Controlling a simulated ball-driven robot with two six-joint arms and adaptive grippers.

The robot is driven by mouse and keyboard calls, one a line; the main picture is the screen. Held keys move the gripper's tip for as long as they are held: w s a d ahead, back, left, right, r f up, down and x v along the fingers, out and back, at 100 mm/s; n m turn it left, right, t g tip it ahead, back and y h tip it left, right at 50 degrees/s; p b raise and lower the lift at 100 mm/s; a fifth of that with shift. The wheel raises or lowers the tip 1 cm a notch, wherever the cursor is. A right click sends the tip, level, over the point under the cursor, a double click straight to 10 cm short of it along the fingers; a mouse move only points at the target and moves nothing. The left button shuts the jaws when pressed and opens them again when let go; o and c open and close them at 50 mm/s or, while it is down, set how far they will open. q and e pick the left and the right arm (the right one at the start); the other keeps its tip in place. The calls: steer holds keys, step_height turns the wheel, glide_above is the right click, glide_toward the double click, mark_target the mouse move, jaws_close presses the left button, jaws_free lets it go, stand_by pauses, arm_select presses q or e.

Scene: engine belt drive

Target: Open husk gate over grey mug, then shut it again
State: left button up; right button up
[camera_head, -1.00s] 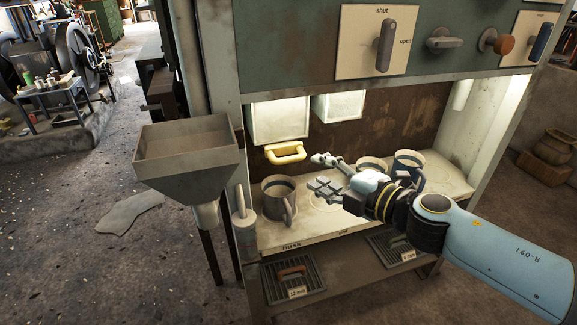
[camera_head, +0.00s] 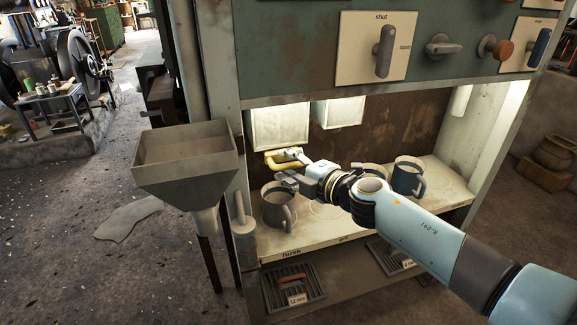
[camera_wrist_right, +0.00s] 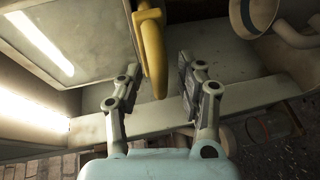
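The husk gate is a pale chute box (camera_head: 277,127) with a yellow handle (camera_head: 278,161) at its lower edge. The grey mug (camera_head: 277,209) stands upright on the shelf below it, above the husk label (camera_head: 291,253). My right gripper (camera_head: 290,169) is at the yellow handle, above the mug. In the right wrist view my right gripper (camera_wrist_right: 160,58) is open, with the yellow handle (camera_wrist_right: 153,55) between its fingers; a gap shows on the right finger's side. Contact with the left finger is unclear. My left gripper is not in view.
A second pale chute (camera_head: 339,110) hangs to the right. A shut/open lever (camera_head: 384,52) is on the panel above. A hopper (camera_head: 187,165) stands at the left.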

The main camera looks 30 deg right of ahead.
jaws_close()
stand_by(0.3)
steer(key=shift+s+a+p, duration=0.2)
steer(key=shift+s+p, duration=0.2)
steer(key=shift+s, duration=0.4)
steer(key=shift+o, duration=0.2)
jaws_free()
steer(key=shift+s, duration=0.15)
steer(key=v, duration=1.2)
